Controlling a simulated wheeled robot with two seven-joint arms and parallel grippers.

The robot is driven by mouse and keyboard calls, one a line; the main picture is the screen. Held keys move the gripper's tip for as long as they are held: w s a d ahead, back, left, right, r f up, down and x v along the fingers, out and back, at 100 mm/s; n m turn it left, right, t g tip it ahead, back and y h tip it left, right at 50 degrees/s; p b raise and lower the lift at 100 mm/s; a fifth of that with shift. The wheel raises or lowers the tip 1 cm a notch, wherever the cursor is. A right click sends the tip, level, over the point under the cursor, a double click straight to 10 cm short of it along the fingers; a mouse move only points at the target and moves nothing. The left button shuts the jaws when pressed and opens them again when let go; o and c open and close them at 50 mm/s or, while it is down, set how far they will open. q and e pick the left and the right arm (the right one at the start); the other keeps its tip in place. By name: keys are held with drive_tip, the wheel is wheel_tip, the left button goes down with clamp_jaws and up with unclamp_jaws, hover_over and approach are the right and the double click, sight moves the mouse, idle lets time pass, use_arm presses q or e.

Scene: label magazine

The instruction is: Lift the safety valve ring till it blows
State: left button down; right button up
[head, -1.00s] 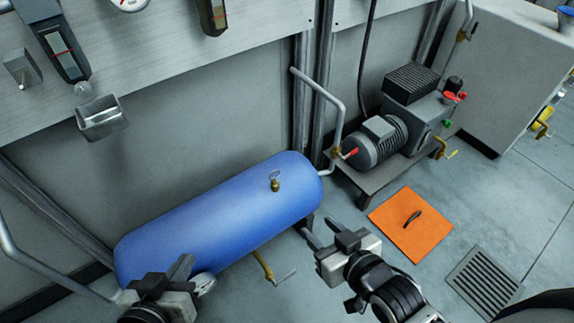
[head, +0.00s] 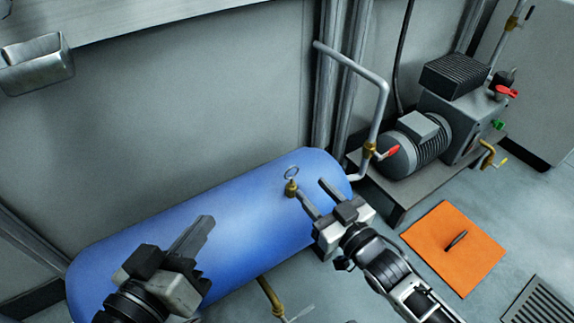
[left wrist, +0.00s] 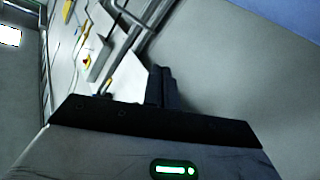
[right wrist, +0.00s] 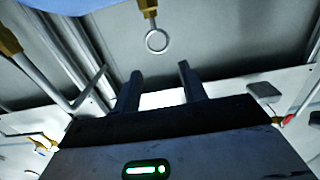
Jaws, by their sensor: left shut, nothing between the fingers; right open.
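The safety valve (head: 291,188) is a small brass fitting on top of the blue tank (head: 240,215), with a thin metal ring (head: 291,172) standing above it. In the right wrist view the ring (right wrist: 156,41) hangs from the brass valve (right wrist: 148,8), beyond the fingertips and roughly in line with the gap between them. My right gripper (head: 317,188) is open and empty, just right of the valve in the head view, and does not hold the ring. My left gripper (head: 205,228) is shut and empty, over the left part of the tank.
A pipe with a red-handled valve (head: 388,153) rises by the tank's right end. A motor-driven pump (head: 420,140) stands on a low platform to the right. An orange mat (head: 455,262) lies on the floor.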

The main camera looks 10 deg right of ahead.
sight(290, 181)
drive_tip(key=b+x, duration=0.3)
drive_tip(key=x, duration=0.6)
drive_tip(key=shift+w+a+f, duration=0.1)
drive_tip(key=shift+w+a, duration=0.05)
drive_tip(key=shift+w, duration=0.25)
use_arm(q)
drive_tip(key=shift+w+r+m+t+h, duration=0.25)
drive_tip(key=shift+w+r+t+h, duration=0.15)
drive_tip(key=shift+r+t, duration=0.3)
drive_tip(key=shift+w+r+m+t+h, duration=0.3)
drive_tip(key=shift+w+r+t, duration=0.2)
drive_tip(key=shift+r, duration=0.4)
use_arm(e)
drive_tip(key=shift+w+a, duration=0.25)
drive_tip(key=shift+w, duration=0.25)
